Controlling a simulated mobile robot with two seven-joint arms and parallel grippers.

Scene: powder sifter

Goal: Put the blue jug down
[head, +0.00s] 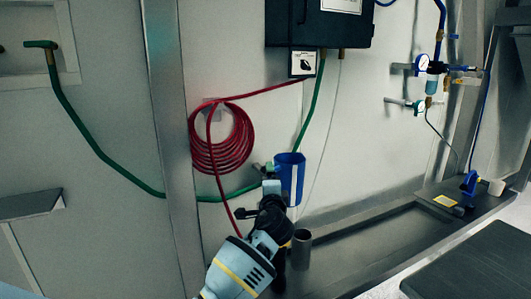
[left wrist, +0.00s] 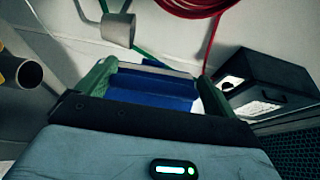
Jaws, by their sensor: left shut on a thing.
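The blue jug (head: 290,180) is upright in the middle of the head view, in front of the wall and above the level of the grey metal tray. My left gripper (head: 272,181) is at the jug's left side and is shut on it. In the left wrist view, the jug (left wrist: 155,88) fills the gap between the green fingers of my left gripper (left wrist: 155,80). The jug's inside and base are not clear. My right gripper is in neither view.
The long grey tray (head: 390,235) runs along the wall, with free room on it. A short metal tube (head: 301,248) stands below the jug. A red coiled hose (head: 222,140) and green hose (head: 95,140) hang on the wall. A blue clamp-like tool (head: 469,184) sits at right.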

